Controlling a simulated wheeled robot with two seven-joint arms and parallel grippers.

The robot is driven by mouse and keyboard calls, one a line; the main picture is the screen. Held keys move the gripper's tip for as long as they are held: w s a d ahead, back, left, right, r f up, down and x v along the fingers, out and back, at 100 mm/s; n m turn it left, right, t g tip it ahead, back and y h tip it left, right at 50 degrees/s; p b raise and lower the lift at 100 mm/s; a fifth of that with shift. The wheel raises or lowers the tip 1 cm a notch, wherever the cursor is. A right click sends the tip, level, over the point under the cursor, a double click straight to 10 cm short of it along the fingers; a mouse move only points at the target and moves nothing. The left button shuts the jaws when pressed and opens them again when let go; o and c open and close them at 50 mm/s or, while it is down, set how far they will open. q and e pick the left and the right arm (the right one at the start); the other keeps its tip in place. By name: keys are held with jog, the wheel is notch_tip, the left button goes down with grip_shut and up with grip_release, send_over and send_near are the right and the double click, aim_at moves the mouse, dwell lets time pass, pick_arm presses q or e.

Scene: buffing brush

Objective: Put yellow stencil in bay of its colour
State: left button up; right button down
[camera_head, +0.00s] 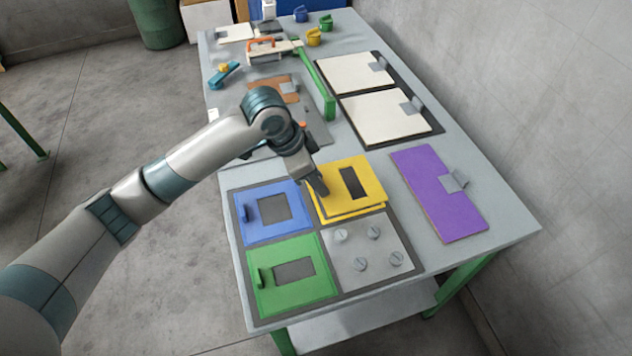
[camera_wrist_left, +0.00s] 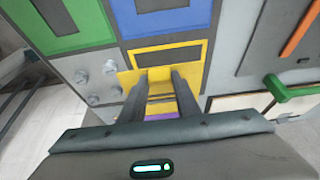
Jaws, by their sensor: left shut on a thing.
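The yellow stencil (camera_head: 372,183), a flat plate with a dark rectangular cutout, is over the upper right bay of the sorting board (camera_head: 322,232). A second yellow edge (camera_head: 350,214) shows just below its front edge, so it looks slightly raised or offset from the yellow bay; I cannot tell if it touches. My left gripper (camera_head: 321,188) is shut at the stencil's left side, and its fingers hide the handle. In the left wrist view the stencil (camera_wrist_left: 140,80) shows around the two fingers (camera_wrist_left: 168,76). My right gripper is out of view.
The blue stencil (camera_head: 285,228) and green stencil (camera_head: 312,283) lie in neighbouring bays. A grey bay with several studs (camera_head: 368,250) is at lower right.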

pick_arm(q)
jog(key=shift+w+a+f, duration=0.1)
jog(key=shift+w+f, duration=0.25)
jog(key=shift+w, duration=0.2)
jog(key=shift+w+a+f, duration=0.1)
jog(key=shift+w+f, duration=0.2)
jog(key=shift+w, duration=0.2)
notch_tip(320, 180, down, 3)
jog(key=shift+s+f+p, duration=0.1)
jog(key=shift+f+p, duration=0.05)
jog(key=shift+p, duration=0.8)
jog(key=shift+f, duration=0.35)
jog(key=o, duration=1.1)
jog(key=shift+f, duration=0.1)
jog(key=shift+c, duration=0.2)
